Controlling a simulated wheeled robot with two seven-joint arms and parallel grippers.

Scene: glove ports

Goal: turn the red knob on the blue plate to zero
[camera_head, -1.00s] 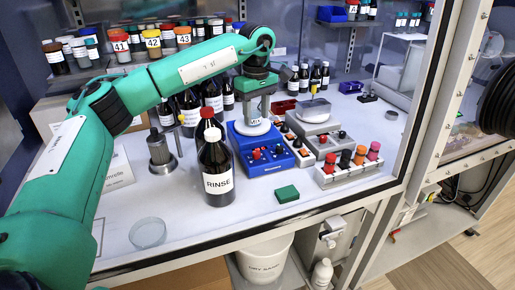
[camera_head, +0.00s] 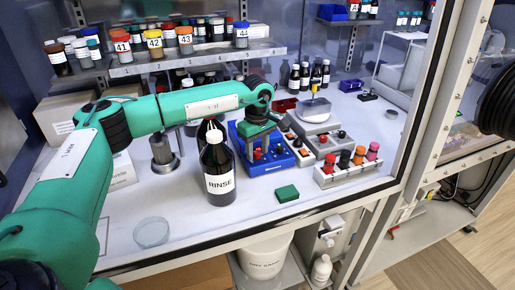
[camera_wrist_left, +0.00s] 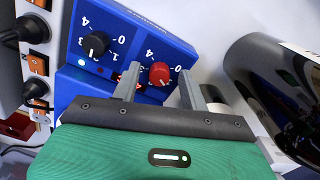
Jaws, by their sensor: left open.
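The blue device (camera_head: 268,166) stands on the bench behind the RINSE bottle; its blue plate (camera_wrist_left: 165,37) fills the upper wrist view. The red knob (camera_wrist_left: 159,73) is on that plate, with numbers around it, 4 and 0 among them. Its pointer direction is hard to tell. A black knob (camera_wrist_left: 96,44) sits to its left. My left gripper (camera_head: 258,147) is over the device, pointing down. In the wrist view its fingers (camera_wrist_left: 160,75) are open, one on each side of the red knob, with gaps visible. My right gripper is not in view.
The dark RINSE bottle (camera_head: 218,172) stands close to the gripper, and looms at the right in the wrist view (camera_wrist_left: 280,85). A green block (camera_head: 287,193) lies in front of the device. A grey rack with coloured caps (camera_head: 352,170) and a scale (camera_head: 315,112) stand to the right.

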